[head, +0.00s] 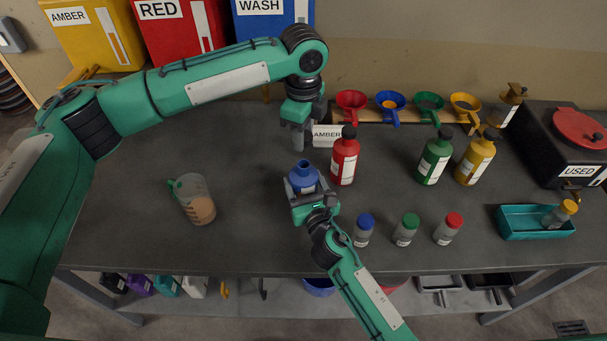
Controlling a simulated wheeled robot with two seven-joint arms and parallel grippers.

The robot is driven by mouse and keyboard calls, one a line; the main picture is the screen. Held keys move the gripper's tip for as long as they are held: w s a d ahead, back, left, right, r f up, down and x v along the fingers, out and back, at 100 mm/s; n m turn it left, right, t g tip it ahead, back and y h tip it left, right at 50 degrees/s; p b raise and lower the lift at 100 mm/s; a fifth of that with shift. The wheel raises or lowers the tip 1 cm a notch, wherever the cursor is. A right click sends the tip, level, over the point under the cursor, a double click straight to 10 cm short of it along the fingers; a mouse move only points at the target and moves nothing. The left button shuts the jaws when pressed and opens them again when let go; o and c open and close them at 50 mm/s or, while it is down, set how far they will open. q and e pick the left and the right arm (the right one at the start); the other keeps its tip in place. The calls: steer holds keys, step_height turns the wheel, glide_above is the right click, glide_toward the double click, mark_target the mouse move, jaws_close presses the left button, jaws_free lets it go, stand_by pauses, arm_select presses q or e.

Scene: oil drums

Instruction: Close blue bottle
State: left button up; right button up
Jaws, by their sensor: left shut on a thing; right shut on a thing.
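The blue bottle (302,176) stands upright near the middle of the bench, its neck open with no cap on it. My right gripper (307,196) is shut around the bottle's body from the front. My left gripper (297,142) is above and just behind the bottle, pointing down. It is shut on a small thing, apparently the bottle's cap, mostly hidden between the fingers. The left gripper and the bottle neck are apart in the picture.
Green (434,160) and yellow (475,160) bottles stand further right. A measuring jug (197,203) is left. Small jars (363,231) line the front. Bench between jug and bottle is clear.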

arm_select(q)
glide_toward(304, 178)
steer(key=shift+w+a+f, duration=0.1)
steer(key=shift+w+f, duration=0.6)
steer(key=shift+w, duration=0.1)
steer(key=shift+f, duration=0.9)
steer(key=shift+f, duration=0.35)
steer(key=shift+f, duration=0.3)
